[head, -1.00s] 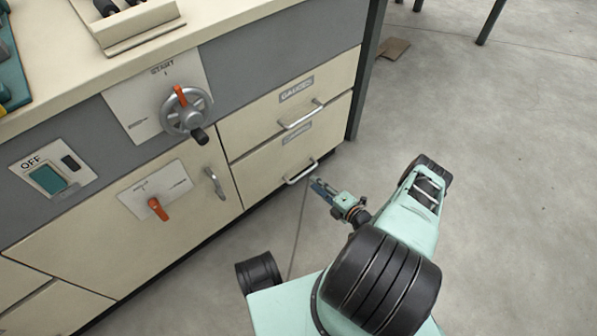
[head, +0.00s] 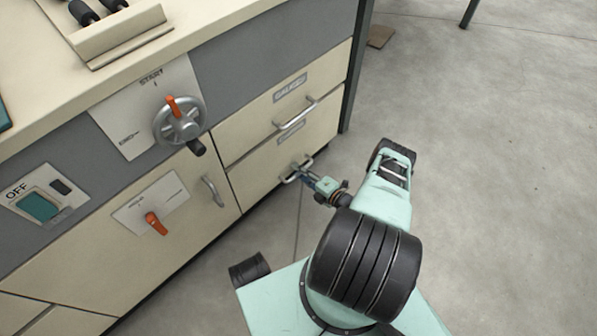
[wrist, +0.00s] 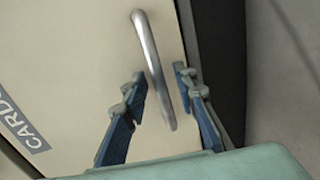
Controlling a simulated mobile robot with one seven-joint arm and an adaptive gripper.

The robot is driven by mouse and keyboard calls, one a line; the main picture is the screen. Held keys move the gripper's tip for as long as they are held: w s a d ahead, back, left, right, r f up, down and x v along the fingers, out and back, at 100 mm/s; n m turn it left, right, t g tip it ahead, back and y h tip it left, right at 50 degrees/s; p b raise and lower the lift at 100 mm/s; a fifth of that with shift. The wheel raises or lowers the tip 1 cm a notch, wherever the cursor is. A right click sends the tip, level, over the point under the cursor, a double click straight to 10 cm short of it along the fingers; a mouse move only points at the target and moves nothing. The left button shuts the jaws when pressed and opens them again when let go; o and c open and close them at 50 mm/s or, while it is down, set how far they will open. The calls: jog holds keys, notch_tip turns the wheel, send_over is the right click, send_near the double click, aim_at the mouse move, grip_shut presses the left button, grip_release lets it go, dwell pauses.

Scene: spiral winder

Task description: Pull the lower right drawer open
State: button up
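The lower right drawer (head: 254,176) is a cream front, flush with the cabinet, with a silver bar handle (head: 290,179). My gripper (head: 303,172) is at this handle in the head view, where its fingertips are small and partly merge with the bar. In the wrist view the drawer front (wrist: 85,60) fills the left and middle. The handle (wrist: 153,62) runs lengthwise between the two blue-grey fingers of my gripper (wrist: 160,74). The fingers are open, with a visible gap to the bar on each side.
The upper right drawer (head: 262,120) with its own handle (head: 296,118) is shut above. A handwheel (head: 180,122), an orange lever (head: 156,223) and a door handle (head: 212,191) stand out to the left. The grey floor (head: 480,180) right of the cabinet is clear.

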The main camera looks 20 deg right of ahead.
grip_shut()
jog(key=shift+s, duration=0.1)
